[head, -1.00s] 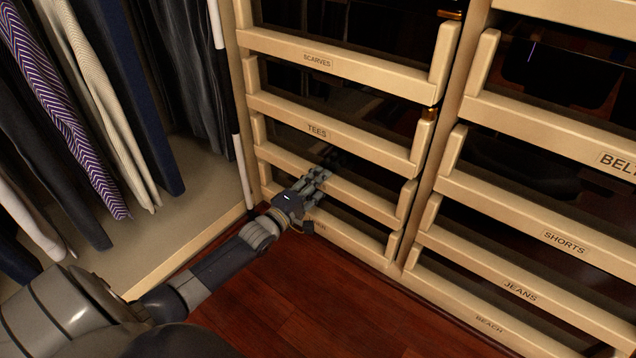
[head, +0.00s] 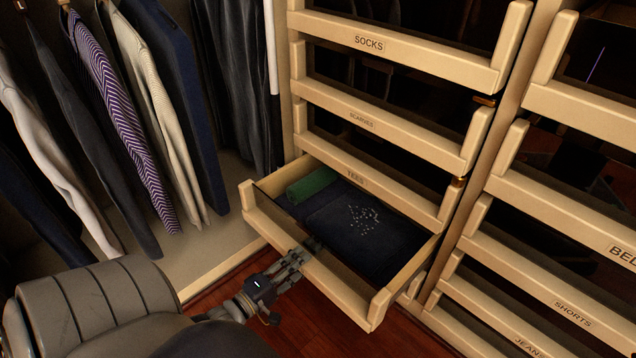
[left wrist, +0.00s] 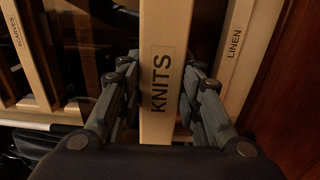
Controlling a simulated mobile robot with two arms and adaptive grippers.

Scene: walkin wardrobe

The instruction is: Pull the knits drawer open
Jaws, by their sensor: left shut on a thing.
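The knits drawer (head: 330,283) is pulled out from the cabinet, below the drawer labelled TEES. Its front panel shows in the left wrist view (left wrist: 163,45) with the label KNITS. Inside lie a dark folded garment (head: 362,232) with light specks and a green rolled item (head: 312,184). My left gripper (head: 300,255) is shut on the drawer's front panel, with one finger on each side of it in the left wrist view. The fingertips are partly hidden by the panel. My right gripper is not in view.
Closed drawers labelled SOCKS (head: 400,52), SCARVES (head: 385,125) and TEES (head: 375,185) are stacked above. SHORTS (head: 570,310) and other drawers stand at the right. Clothes (head: 120,130) hang at the left. Red wooden floor (head: 320,325) lies below the open drawer.

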